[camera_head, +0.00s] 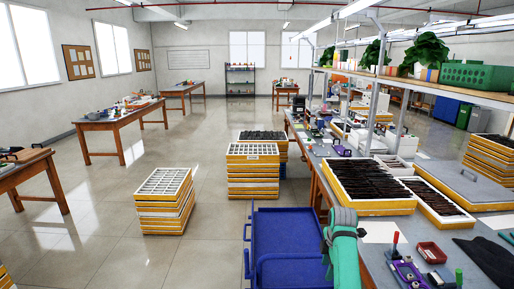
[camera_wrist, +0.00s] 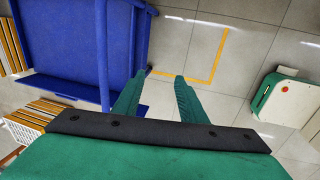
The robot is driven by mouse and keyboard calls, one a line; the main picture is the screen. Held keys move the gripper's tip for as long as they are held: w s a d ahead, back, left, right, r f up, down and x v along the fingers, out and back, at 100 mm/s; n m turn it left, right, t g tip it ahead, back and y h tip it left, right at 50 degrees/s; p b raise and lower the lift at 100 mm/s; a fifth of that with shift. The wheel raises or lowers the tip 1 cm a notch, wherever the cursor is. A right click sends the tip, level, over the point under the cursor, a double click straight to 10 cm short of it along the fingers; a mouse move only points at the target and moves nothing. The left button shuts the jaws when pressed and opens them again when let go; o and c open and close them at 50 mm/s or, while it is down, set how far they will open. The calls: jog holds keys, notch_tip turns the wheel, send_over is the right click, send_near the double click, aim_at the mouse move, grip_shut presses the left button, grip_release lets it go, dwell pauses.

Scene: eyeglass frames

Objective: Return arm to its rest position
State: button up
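My gripper (camera_wrist: 160,80) shows in the wrist view with two green fingers apart. Only bare floor shows between them, so it is open and empty. A part of my green arm (camera_head: 343,245) stands upright at the lower middle of the head view, between the blue cart (camera_head: 290,232) and the workbench. The gripper's fingers cannot be made out in the head view. In the wrist view the blue cart (camera_wrist: 65,50) is at the upper left, beside the fingers and apart from them as far as I can tell.
The workbench (camera_head: 378,262) with trays of dark frames (camera_head: 370,183) lies close right of the arm. Stacks of yellow-edged trays (camera_head: 164,200) stand on the floor beyond the cart. A yellow floor line (camera_wrist: 219,60) shows in the wrist view.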

jog(key=s+a+f+m+t+y, duration=0.1)
jog(key=s+a+f+m+t, duration=0.15)
jog(key=a+f, duration=0.7)
jog(key=s+a+f+m+t, duration=0.1)
jog(key=s+a+f+m, duration=0.15)
jog(key=a+f, duration=0.75)
jog(key=s+a+f+m+t, duration=0.25)
jog(key=s+f, duration=0.25)
jog(key=s, duration=0.3)
jog(key=s+a+f+m+t, duration=0.1)
jog(key=s+a+f+m, duration=0.1)
jog(key=s+a+f, duration=0.35)
jog(key=s+r+m+t+h, duration=0.1)
jog(key=s+r+m+t, duration=0.15)
jog(key=s, duration=0.95)
jog(key=s+r+m+t, duration=0.1)
jog(key=s+r+m, duration=0.25)
jog(key=s, duration=0.95)
jog(key=s+d+r+m+t, duration=0.1)
jog(key=s+r, duration=0.6)
jog(key=r, duration=0.3)
jog(key=s+d+r+m+t, duration=0.1)
jog(key=s+r, duration=0.6)
jog(key=r, duration=0.2)
jog(key=shift+r+t, duration=0.35)
